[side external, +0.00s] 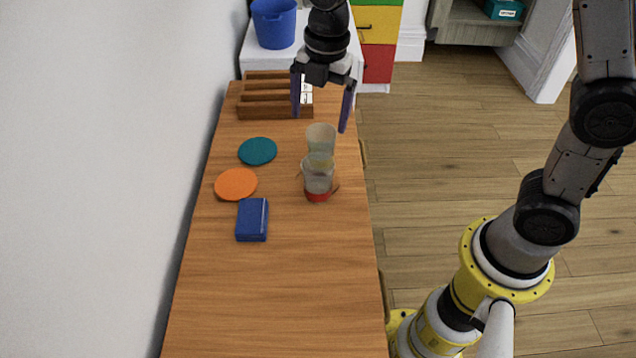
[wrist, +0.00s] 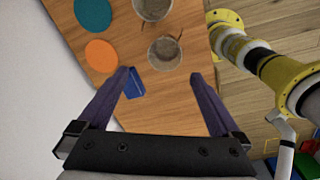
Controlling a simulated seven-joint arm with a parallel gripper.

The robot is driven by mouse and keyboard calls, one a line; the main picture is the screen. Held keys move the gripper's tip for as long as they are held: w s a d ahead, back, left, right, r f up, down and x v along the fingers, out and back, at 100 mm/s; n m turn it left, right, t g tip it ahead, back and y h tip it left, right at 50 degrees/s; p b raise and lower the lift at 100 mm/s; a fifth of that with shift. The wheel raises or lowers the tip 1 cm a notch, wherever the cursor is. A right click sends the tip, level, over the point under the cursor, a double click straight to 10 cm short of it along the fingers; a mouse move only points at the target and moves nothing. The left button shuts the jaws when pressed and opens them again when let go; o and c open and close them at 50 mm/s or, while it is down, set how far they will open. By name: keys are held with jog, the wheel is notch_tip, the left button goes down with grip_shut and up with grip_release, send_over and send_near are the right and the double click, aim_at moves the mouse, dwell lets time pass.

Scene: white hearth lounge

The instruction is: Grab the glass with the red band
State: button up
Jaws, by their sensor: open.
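The glass with the red band (side external: 317,194) stands upright on the wooden table; the red runs around its base. A second clear glass (side external: 321,140) stands just behind it, and the two overlap in the side view. The wrist view shows both glasses from above, one lower (wrist: 163,53) and one at the top edge (wrist: 152,9). By its place beside the orange disc, the lower one appears to be the red-banded glass, but no red shows there. My gripper (side external: 320,124) is open and empty, fingers pointing down, above and behind the glasses.
An orange disc (side external: 236,184), a teal disc (side external: 257,151) and a blue box (side external: 252,220) lie left of the glasses. A wooden rack (side external: 270,112) stands at the table's far end, near my gripper. The table's front part (side external: 270,300) is clear.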

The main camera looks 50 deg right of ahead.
jog(key=g, duration=0.1)
send_near(315, 159)
jog(key=a+f, duration=0.1)
jog(key=f, duration=0.1)
jog(key=s+f, duration=0.1)
jog(key=f, duration=0.1)
jog(key=s+a+f, duration=0.1)
jog(key=f, duration=0.1)
jog(key=shift+s+a+f, duration=0.25)
jog(key=shift+a+f, duration=0.05)
jog(key=shift+a, duration=0.05)
jog(key=shift+d+f, duration=0.2)
jog(key=shift+f, duration=1.35)
jog(key=shift+d+f, duration=0.2)
jog(key=shift+f, duration=1.4)
jog(key=c, duration=1.4)
jog(key=shift+r, duration=0.1)
